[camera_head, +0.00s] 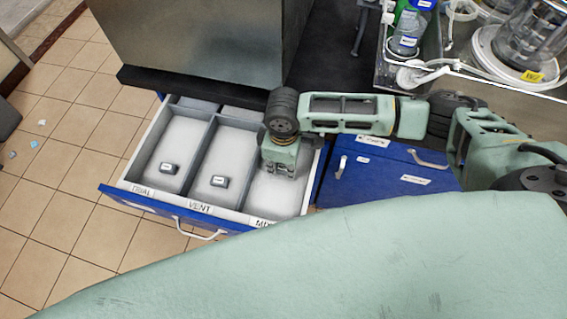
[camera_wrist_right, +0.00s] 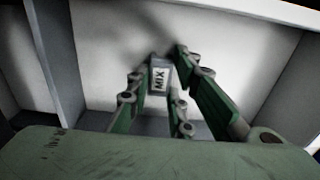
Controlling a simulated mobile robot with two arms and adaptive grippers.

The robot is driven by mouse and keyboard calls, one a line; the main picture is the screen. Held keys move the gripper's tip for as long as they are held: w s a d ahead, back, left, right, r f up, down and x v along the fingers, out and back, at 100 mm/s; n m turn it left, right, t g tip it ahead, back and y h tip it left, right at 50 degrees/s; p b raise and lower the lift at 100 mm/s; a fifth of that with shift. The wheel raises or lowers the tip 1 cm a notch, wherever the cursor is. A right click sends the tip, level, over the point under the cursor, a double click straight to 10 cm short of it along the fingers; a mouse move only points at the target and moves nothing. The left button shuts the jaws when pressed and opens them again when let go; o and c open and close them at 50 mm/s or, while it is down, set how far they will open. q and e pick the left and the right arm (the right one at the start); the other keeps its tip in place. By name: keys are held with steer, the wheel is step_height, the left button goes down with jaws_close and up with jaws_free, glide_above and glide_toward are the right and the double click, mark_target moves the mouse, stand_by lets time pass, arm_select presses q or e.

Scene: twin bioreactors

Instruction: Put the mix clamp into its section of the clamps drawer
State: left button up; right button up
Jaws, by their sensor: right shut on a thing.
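The clamps drawer (camera_head: 235,226) is pulled open, with sections labelled TRIAL, VENT and one partly hidden label starting with M. My right gripper (camera_head: 282,174) reaches down into that rightmost section. In the right wrist view, my right gripper (camera_wrist_right: 160,90) is shut on the mix clamp (camera_wrist_right: 159,76), a small grey block with a MIX label. The pale section floor is close beneath it; I cannot tell whether the clamp touches it. The clamp is hidden behind the gripper in the head view. My left gripper is not in view.
Grey dividers (camera_head: 203,160) separate the sections. A blue cabinet (camera_head: 390,170) with handles stands right of the drawer. A steel box (camera_head: 195,40) stands above the drawer's back.

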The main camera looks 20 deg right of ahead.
mark_target(283, 167)
steer(key=shift+f, duration=0.15)
steer(key=o, duration=0.8)
step_height(283, 167, up, 12)
steer(key=shift+r, duration=0.2)
